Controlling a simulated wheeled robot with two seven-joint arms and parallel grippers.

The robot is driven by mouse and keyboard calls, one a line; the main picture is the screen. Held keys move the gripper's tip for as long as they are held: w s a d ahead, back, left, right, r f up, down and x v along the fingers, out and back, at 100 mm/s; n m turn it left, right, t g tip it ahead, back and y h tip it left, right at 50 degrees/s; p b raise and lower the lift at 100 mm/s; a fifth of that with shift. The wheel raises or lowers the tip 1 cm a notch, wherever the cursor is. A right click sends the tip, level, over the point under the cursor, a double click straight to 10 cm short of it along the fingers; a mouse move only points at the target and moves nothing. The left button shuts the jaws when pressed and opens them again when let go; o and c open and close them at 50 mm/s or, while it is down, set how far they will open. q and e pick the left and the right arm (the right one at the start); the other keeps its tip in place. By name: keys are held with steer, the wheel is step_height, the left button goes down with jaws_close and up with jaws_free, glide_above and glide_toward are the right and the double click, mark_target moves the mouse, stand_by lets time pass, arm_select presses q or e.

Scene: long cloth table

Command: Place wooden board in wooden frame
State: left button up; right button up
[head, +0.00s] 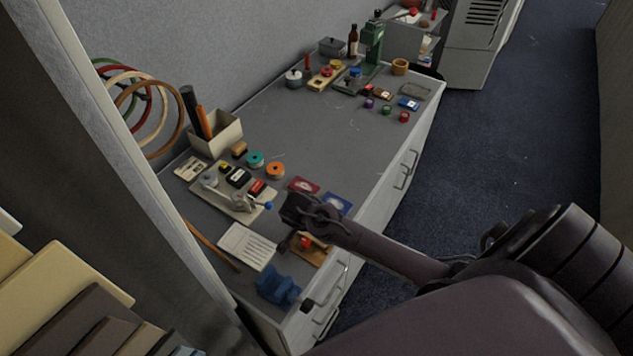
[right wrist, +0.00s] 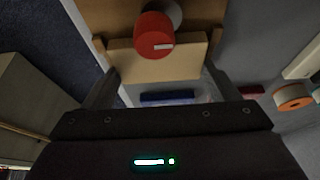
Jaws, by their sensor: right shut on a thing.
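My right gripper (head: 290,238) reaches in from the right over the near end of the table. In the right wrist view its two fingers (right wrist: 158,76) are shut on the ends of a pale wooden board (right wrist: 125,62). A red round knob (right wrist: 154,36) stands against the board's face. A browner wooden panel (right wrist: 112,14) lies just beyond, cut off by the picture edge; I cannot tell whether it is the wooden frame. In the head view a brown wooden piece (head: 318,256) with red on it shows beside the gripper, partly hidden. My left gripper is out of view.
A blue holder (head: 278,286) and a white slotted tray (head: 247,246) lie close to the right gripper. A beige bin (head: 217,136) and a tray of small items (head: 226,190) stand farther along. The table's middle (head: 305,130) is mostly clear.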

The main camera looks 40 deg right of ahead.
steer(key=shift+f, duration=0.15)
steer(key=o, duration=0.9)
steer(key=shift+r, duration=0.2)
steer(key=shift+a+r, duration=0.15)
steer(key=shift+r, duration=0.15)
steer(key=b+v, duration=0.1)
steer(key=v, duration=1)
steer(key=shift+r+b, duration=0.15)
steer(key=shift+b, duration=0.2)
steer(key=shift+s, duration=0.1)
